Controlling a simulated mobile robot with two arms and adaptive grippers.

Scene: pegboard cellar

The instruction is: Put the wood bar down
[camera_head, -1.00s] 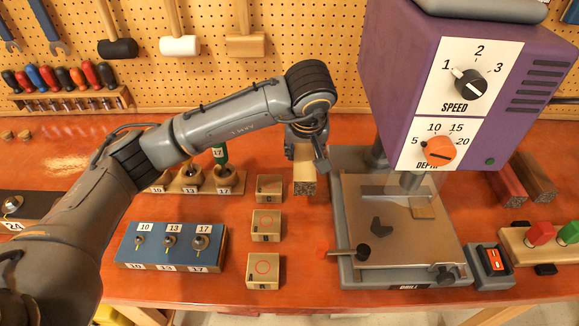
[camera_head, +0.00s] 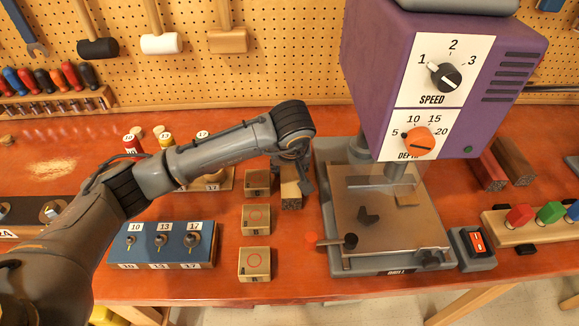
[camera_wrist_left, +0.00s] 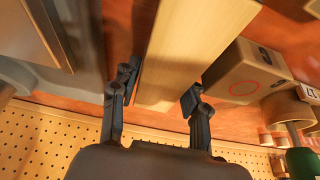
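The wood bar (camera_head: 291,194) is a pale, squared length of wood. In the head view it is low over the orange bench, just right of the rearmost marked block (camera_head: 257,182); I cannot tell whether it touches the bench. My left gripper (camera_head: 296,172) is at the bar from above. In the left wrist view the bar (camera_wrist_left: 200,45) runs between the two fingers (camera_wrist_left: 160,94), one pad against each side. The arm hides part of the bar in the head view. My right gripper is not in view.
The drill press (camera_head: 395,225) stands close to the right of the bar. Two more marked blocks (camera_head: 256,219) (camera_head: 255,262) line up toward the front. A blue bit holder (camera_head: 165,245) is left of them. Darker bars (camera_head: 513,160) lie behind the press's right side.

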